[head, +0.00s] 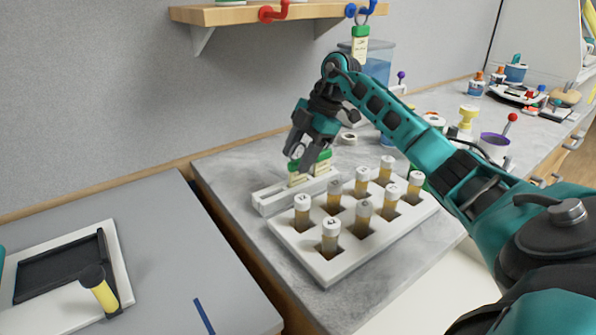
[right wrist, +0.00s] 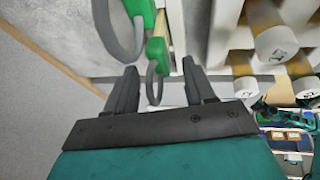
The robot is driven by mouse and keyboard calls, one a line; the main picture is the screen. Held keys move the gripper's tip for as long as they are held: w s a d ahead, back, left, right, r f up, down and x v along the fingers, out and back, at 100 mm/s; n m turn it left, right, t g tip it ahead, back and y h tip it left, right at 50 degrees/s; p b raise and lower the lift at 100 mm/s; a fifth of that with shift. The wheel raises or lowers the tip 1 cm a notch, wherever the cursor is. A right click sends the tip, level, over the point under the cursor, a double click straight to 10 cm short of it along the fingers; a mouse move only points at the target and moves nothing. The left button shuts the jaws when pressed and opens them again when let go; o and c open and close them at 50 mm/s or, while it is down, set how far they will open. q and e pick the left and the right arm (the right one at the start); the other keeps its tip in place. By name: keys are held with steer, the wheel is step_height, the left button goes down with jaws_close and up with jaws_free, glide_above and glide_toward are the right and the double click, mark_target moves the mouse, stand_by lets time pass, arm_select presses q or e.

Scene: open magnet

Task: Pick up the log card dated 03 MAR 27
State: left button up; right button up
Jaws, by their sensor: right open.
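Cards with green tops (head: 323,156) stand in a slotted white holder (head: 268,205) on the grey counter. Their dates are too small or hidden to read. My right gripper (head: 308,158) is open, just above these cards, and partly covers them. In the right wrist view, the gripper (right wrist: 161,90) has one grey ring with a green-topped card (right wrist: 157,50) between its fingertips. A second green top (right wrist: 139,10) with a larger ring is beside it, up and to the left. Another green-topped card (head: 360,46) hangs from a blue hook below the shelf. My left gripper is out of view.
A white rack (head: 330,268) of several capped amber vials stands right in front of the holder. A wooden shelf (head: 235,15) with a red hook (head: 272,11) is above. Cups and jars crowd the counter to the right. A grey table (head: 165,235) is at left.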

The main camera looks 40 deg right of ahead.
steer(key=shift+c, duration=0.5)
jaws_close()
steer(key=shift+r, duration=0.1)
